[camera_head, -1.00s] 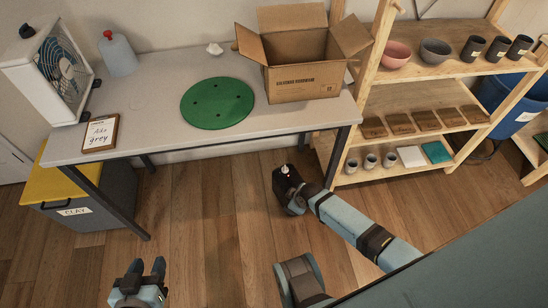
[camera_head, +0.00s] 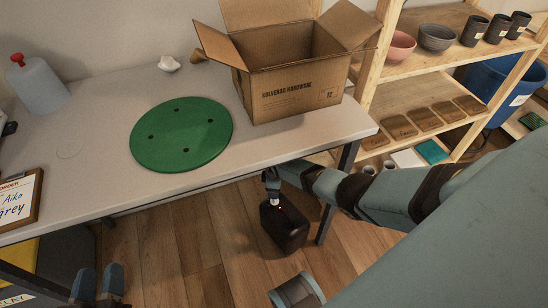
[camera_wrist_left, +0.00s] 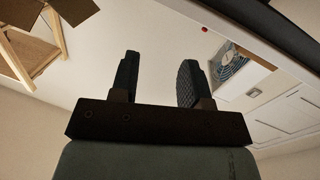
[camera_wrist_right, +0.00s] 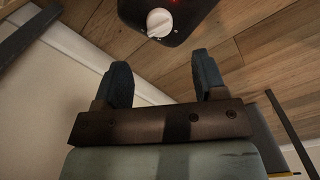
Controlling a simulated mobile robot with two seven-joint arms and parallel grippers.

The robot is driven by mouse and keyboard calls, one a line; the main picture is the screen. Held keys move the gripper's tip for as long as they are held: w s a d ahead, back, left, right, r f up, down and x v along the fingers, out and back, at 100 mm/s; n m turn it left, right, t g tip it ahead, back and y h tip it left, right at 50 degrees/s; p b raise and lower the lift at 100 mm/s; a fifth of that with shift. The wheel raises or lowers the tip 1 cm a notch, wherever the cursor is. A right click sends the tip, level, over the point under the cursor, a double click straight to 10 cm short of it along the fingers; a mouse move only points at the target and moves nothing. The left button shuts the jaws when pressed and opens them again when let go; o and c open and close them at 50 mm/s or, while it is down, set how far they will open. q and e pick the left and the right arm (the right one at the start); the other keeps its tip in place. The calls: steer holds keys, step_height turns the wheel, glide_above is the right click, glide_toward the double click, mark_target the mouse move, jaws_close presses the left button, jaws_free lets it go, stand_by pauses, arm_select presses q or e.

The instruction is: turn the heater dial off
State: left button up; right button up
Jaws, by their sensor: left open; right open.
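The heater (camera_head: 287,228) is a dark box on the wooden floor under the table's right end. Its white dial (camera_head: 275,201) is on top, with a small red light lit beside it. In the right wrist view the dial (camera_wrist_right: 159,22) is just beyond my open fingertips, apart from them. My right gripper (camera_head: 271,181) is open and close to the dial in the head view; it also shows in the right wrist view (camera_wrist_right: 161,75). My left gripper (camera_head: 98,278) is open and empty at the lower left, away from the heater; it also shows in the left wrist view (camera_wrist_left: 155,72).
A table leg stands just right of the heater. A wooden shelf (camera_head: 420,85) with pottery is at right.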

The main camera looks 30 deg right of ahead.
step_height(320, 180, down, 4)
steer(key=shift+r+b, duration=0.2)
steer(key=shift+b, duration=0.8)
step_height(320, 180, down, 5)
steer(key=b, duration=0.3)
steer(key=shift+r+b, duration=0.2)
steer(key=shift+b, duration=0.15)
steer(key=shift+f, duration=0.3)
arm_select(q)
steer(key=shift+d+f+m+g+h, duration=0.4)
steer(key=shift+d+f+h, duration=0.5)
steer(key=shift+f, duration=0.3)
arm_select(e)
steer(key=c, duration=0.9)
